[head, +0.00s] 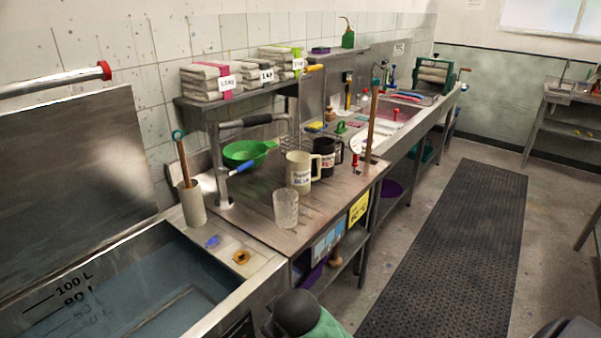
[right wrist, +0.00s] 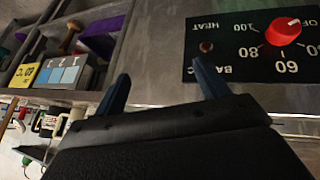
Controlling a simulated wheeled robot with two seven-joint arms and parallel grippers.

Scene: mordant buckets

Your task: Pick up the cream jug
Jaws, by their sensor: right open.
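The cream jug (head: 299,180) stands upright on the steel bench top in the head view, with a printed label on its front and its handle toward the right. A dark jug (head: 326,158) with a label stands close behind it to the right. A clear beaker (head: 286,211) stands in front of it. My right gripper (right wrist: 163,88) is open and empty in the right wrist view, its two dark fingers apart in front of a steel panel and well away from the jug. My left gripper is not in view.
A water tank (head: 150,290) with a raised lid lies at the left. A red heat dial (right wrist: 284,32) is near my right fingers. A dark floor mat (head: 440,260) lies clear at right.

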